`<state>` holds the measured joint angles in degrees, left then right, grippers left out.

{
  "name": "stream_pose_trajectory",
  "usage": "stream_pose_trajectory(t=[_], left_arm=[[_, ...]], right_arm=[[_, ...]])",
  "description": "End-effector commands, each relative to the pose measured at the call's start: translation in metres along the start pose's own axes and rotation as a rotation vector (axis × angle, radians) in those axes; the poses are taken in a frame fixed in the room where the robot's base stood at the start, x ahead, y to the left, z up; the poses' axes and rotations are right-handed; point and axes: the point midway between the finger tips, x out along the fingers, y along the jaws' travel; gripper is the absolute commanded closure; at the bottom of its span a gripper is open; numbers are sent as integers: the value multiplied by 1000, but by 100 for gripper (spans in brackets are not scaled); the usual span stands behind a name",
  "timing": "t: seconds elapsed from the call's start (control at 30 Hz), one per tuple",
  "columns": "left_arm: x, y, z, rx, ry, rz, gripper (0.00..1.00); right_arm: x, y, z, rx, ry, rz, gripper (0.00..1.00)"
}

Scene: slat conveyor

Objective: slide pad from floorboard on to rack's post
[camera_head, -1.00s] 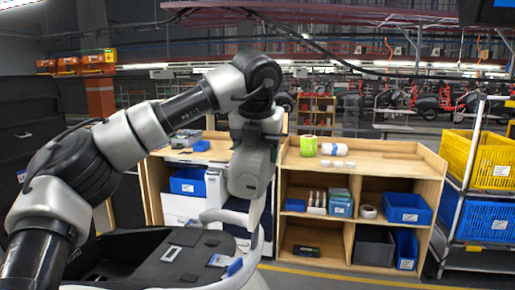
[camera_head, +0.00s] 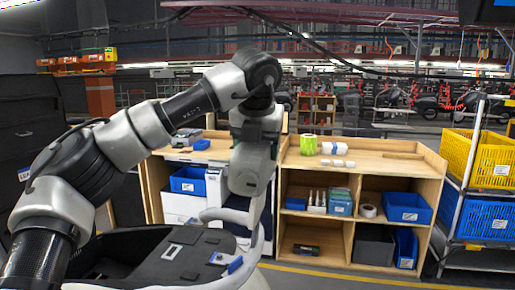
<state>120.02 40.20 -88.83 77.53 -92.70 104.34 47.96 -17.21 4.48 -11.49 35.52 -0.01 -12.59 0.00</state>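My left arm comes in from the left, bends at the top middle and hangs downward. Its lower end (camera_head: 228,216) is over a black panel at the bottom; the fingers cannot be made out there. The black panel (camera_head: 140,245) has a pale rectangular patch (camera_head: 172,252) and a small blue piece (camera_head: 235,265) near its right edge. I cannot tell whether it is the floorboard, and no pad can be clearly picked out. A metal rack at the right has an upright post (camera_head: 468,165). My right gripper is not in view.
A wooden shelf unit (camera_head: 375,160) stands ahead, with a green cup (camera_head: 308,145) and small white items on top and blue bins (camera_head: 407,207) inside. The rack carries a yellow crate (camera_head: 490,160) and a blue crate (camera_head: 490,218). Scooters (camera_head: 425,105) stand far back.

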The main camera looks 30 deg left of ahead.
Motion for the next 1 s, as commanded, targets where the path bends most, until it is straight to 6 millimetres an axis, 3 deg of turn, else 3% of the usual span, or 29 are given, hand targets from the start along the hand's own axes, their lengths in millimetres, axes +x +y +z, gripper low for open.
stream_pose_trajectory(t=[0.47, 1.0], left_arm=[[0, 0, 0, 0, -1, 0, 67], [14, 0, -6, 0, -1, 0, 67]], right_arm=[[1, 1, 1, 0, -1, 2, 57], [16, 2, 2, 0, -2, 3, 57]])
